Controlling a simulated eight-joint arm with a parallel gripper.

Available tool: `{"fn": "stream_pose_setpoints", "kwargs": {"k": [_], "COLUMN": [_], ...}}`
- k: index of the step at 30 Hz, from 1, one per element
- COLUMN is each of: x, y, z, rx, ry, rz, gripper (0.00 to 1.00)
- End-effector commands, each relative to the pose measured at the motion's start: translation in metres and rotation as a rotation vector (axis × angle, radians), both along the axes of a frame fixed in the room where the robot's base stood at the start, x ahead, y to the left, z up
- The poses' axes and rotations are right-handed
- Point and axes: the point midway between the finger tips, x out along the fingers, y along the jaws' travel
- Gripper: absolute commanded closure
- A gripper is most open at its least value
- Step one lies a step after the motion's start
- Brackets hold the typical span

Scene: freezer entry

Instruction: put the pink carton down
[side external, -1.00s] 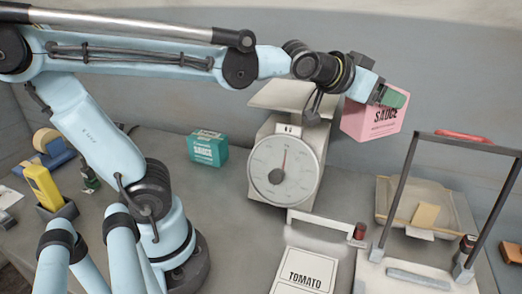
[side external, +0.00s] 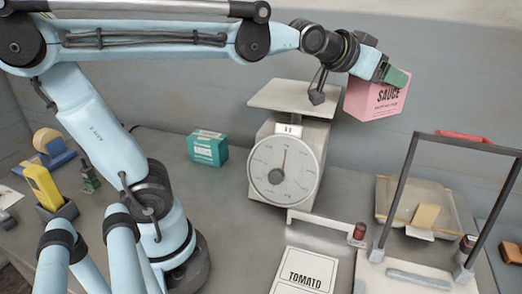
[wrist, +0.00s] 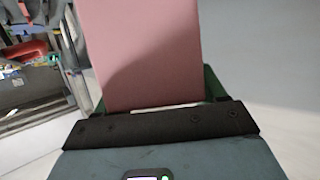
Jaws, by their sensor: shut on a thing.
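The pink carton (side external: 375,100), printed with the word SAUCE, is held in the air by my gripper (side external: 396,77), to the right of the scale and above the counter. My gripper is shut on it, with a green finger against its upper part. In the wrist view the carton (wrist: 145,50) fills the middle, between the two green fingers of my gripper (wrist: 155,90). The carton's underside and far faces are hidden.
A dial scale (side external: 284,165) with a flat top pan (side external: 293,97) stands left of the carton. A teal carton (side external: 207,148) is on the counter. A grey frame (side external: 465,143) and a tray (side external: 455,215) with a yellow block are at right. Counter between teal carton and scale is clear.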

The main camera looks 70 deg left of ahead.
Motion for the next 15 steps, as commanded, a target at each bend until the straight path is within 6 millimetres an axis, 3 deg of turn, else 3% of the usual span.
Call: {"fn": "stream_pose_setpoints", "kwargs": {"k": [15], "x": [-0.029], "y": [-0.003], "z": [0.002], "rx": [0.003], "ry": [0.000], "rz": [0.170], "gripper": [0.73]}}
